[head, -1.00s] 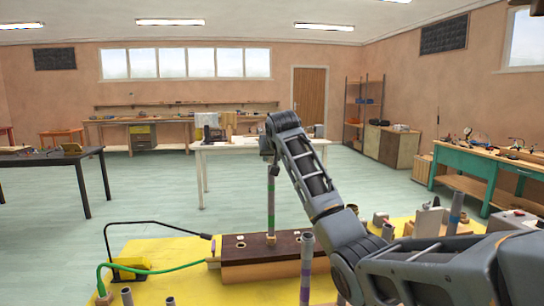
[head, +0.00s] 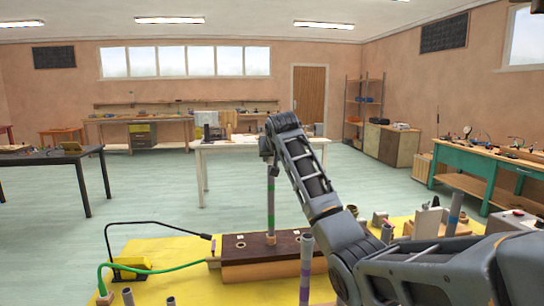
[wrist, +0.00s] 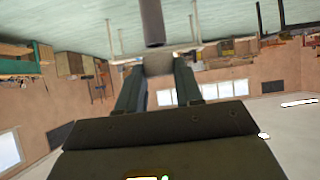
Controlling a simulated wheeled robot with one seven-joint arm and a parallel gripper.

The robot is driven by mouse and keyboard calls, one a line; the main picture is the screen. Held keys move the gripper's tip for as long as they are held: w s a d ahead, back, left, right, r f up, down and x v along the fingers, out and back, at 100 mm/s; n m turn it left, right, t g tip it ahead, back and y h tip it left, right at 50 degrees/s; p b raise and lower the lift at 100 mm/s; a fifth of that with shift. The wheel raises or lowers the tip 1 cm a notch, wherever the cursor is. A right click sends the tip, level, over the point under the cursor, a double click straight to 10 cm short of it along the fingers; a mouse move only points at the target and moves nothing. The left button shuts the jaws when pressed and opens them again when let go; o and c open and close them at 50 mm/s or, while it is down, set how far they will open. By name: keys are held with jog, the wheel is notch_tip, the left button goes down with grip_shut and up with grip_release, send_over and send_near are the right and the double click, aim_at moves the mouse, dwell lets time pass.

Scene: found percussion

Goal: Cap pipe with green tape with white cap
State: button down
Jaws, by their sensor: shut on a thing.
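The pipe with green tape (head: 271,200) stands upright in a collar on the dark-topped wooden block (head: 262,272). My gripper (head: 268,152) is directly above its top end, and my arm reaches in from the right. In the wrist view, my gripper (wrist: 158,75) is shut on a small pale grey-brown piece, which looks like the white cap (wrist: 158,64) in shade. A grey pipe (wrist: 152,20) comes down from the top of that view, and its end lies over the cap's edge. I cannot tell whether cap and pipe touch.
A purple-banded pipe (head: 306,262) stands right of the block's front. A grey-blue pipe (head: 455,212) stands at right.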

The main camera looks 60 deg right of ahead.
jog(key=shift+f+b, duration=0.3)
jog(key=shift+f, duration=1.35)
dwell(0.6)
jog(key=c, duration=0.7)
grip_release()
jog(key=shift+o, duration=0.2)
jog(key=b+v, duration=0.1)
jog(key=v, duration=0.6)
jog(key=shift+s+a+r, duration=0.2)
jog(key=shift+s+r, duration=0.05)
